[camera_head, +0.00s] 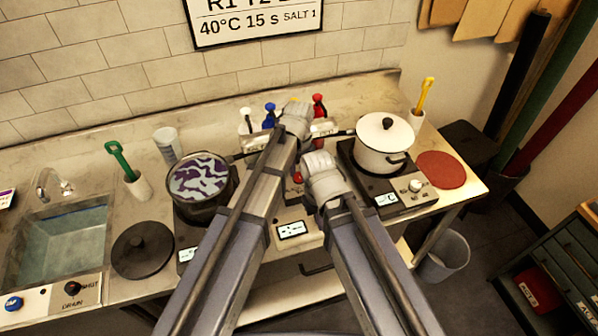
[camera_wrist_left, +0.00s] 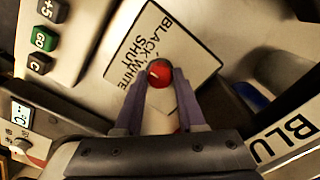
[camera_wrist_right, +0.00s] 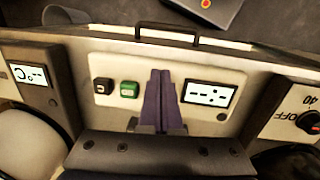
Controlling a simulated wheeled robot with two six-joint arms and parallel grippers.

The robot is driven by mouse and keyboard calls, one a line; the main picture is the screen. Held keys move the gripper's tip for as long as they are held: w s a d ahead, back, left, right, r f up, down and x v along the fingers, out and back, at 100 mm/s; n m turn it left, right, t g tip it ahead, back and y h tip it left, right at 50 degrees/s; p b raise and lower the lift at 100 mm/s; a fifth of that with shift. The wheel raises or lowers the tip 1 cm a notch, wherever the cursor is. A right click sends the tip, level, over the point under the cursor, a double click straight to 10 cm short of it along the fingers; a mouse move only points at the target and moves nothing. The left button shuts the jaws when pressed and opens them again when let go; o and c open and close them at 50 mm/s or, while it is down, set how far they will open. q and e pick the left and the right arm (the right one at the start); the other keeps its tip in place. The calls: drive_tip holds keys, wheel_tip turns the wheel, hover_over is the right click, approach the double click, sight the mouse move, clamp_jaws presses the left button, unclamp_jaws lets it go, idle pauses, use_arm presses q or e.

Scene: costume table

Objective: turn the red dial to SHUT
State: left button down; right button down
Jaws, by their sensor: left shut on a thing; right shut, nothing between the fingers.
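The red dial (camera_wrist_left: 160,73) sits on a white label plate (camera_wrist_left: 118,72) printed BLACK, WHITE and SHUT in the left wrist view. My left gripper (camera_wrist_left: 160,74) is shut on the dial, a finger on each side. A small light mark shows on the dial's face, but I cannot tell which word it points to. My right gripper (camera_wrist_right: 160,75) is shut and empty in front of a white panel.
The panel has a green button (camera_wrist_right: 129,89) and a display (camera_wrist_right: 210,94). A white pot (camera_head: 384,150) stands right, a dark pot (camera_head: 201,186) left. Blue (camera_head: 269,118) and red (camera_head: 319,108) bottles stand behind. A knob (camera_head: 72,287) marked SHUT and DRAIN is by the sink.

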sight(299, 175)
idle(0.4)
use_arm(q)
drive_tip(key=c, duration=0.5)
unclamp_jaws()
drive_tip(key=shift+r, duration=0.15)
use_arm(e)
drive_tip(key=shift+r, duration=0.1)
use_arm(q)
wheel_tip(299, 175, up, 8)
drive_tip(key=p, duration=0.8)
drive_tip(key=shift+f, duration=0.2)
use_arm(e)
wheel_tip(299, 175, up, 8)
drive_tip(key=shift+f, duration=0.2)
